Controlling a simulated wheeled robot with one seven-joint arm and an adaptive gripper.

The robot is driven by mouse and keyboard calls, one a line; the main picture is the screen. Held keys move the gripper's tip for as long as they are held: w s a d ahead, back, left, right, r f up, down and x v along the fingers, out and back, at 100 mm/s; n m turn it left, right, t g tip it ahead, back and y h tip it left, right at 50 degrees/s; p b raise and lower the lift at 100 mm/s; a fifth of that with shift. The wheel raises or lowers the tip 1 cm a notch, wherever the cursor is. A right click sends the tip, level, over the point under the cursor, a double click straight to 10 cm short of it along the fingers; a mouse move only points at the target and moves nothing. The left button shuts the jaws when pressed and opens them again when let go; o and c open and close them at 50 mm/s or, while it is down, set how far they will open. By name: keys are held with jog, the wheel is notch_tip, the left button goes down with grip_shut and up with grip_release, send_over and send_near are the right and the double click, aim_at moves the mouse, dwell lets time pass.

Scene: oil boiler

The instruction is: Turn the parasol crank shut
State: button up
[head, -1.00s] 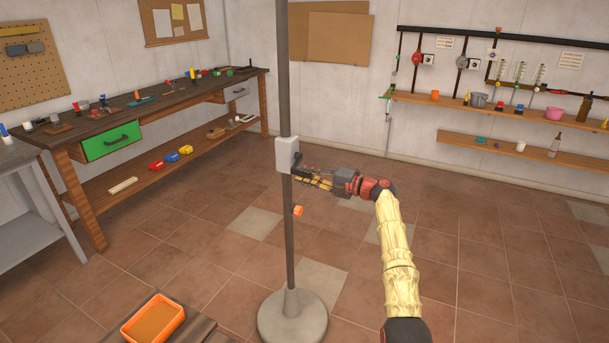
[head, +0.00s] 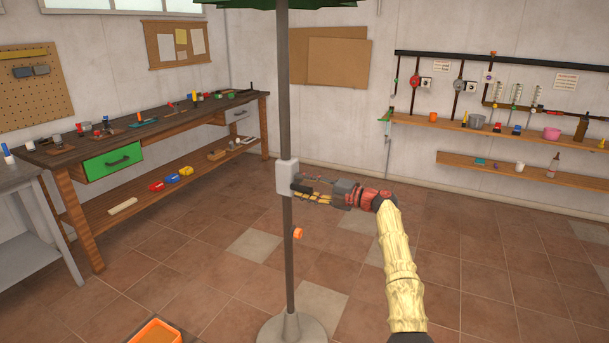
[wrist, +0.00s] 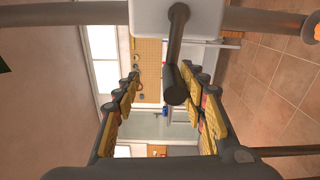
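The parasol pole (head: 285,110) stands upright in front of me, with the edge of its green canopy (head: 285,3) at the top of the head view. A white crank housing (head: 286,177) is fixed to the pole. In the wrist view the dark grey crank (wrist: 176,45) sticks out from the white housing (wrist: 150,18) towards my gripper. My gripper (head: 299,189) is at the right side of the housing. In the wrist view its fingers (wrist: 162,85) are spread, with the crank's end between them, closer to the right finger. Contact with the crank cannot be told.
An orange knob (head: 298,233) sits lower on the pole, above the round grey base (head: 291,329). A wooden workbench (head: 150,125) with tools stands at the left. Shelves (head: 500,133) line the right wall. An orange tray (head: 157,332) is at the bottom edge. The floor between is clear.

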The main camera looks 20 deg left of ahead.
jog(key=r, duration=0.3)
jog(key=shift+w+d+r, duration=0.1)
jog(key=shift+w+r, duration=0.2)
jog(key=shift+s+r, duration=0.1)
jog(key=shift+r, duration=0.9)
jog(key=shift+s+r, duration=0.1)
jog(key=shift+c, duration=1.1)
